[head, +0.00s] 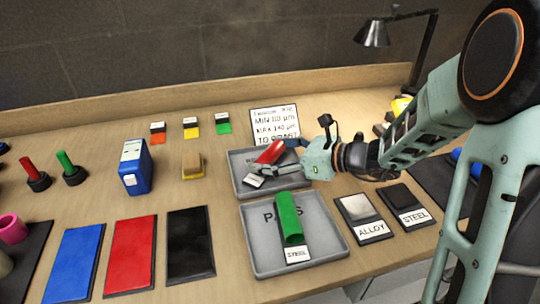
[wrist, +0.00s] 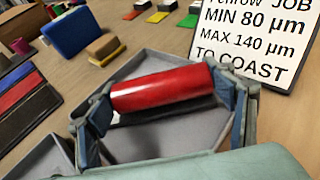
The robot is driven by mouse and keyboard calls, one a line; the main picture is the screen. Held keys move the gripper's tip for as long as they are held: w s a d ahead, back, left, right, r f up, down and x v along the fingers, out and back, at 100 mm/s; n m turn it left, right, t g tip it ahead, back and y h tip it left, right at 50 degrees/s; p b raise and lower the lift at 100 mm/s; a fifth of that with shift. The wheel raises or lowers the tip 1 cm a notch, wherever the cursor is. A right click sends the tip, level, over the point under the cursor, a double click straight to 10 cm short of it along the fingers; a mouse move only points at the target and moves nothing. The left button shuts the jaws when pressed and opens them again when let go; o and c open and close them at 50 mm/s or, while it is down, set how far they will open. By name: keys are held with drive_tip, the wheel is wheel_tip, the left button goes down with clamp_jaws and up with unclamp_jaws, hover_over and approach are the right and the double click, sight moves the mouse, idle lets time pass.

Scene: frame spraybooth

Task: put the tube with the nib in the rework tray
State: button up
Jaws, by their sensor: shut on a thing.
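A red tube (head: 270,152) is between the fingers of my gripper (head: 288,163), over the rear grey tray (head: 240,181). In the wrist view the red tube (wrist: 163,88) lies crosswise between both fingers, with the tray (wrist: 140,66) behind and below it. I cannot tell whether it touches the tray floor. Any writing on this tray is hidden. A green tube (head: 288,219) lies in the front grey tray (head: 251,243), whose lettering is partly covered and looks like PASS. A small white label reading STEEL is at its near end. No nib is discernible on either tube.
A sign (head: 275,123) stands behind the rear tray. ALLOY (head: 358,208) and STEEL (head: 409,203) blocks sit to the right. A blue gauge (head: 134,167), a tan block (head: 192,167) and blue, red and black panels (head: 190,243) lie left. A lamp (head: 374,33) stands at the back right.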

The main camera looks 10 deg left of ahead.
drive_tip(key=shift+f, duration=0.2)
drive_tip(key=o, duration=1.3)
drive_tip(key=shift+c, duration=0.2)
drive_tip(key=shift+r, duration=0.1)
drive_tip(key=shift+d+r, duration=0.1)
drive_tip(key=shift+r, duration=0.15)
drive_tip(key=p+v, duration=0.1)
drive_tip(key=v, duration=1.1)
drive_tip(key=shift+f+p, duration=0.15)
drive_tip(key=shift+p, duration=0.25)
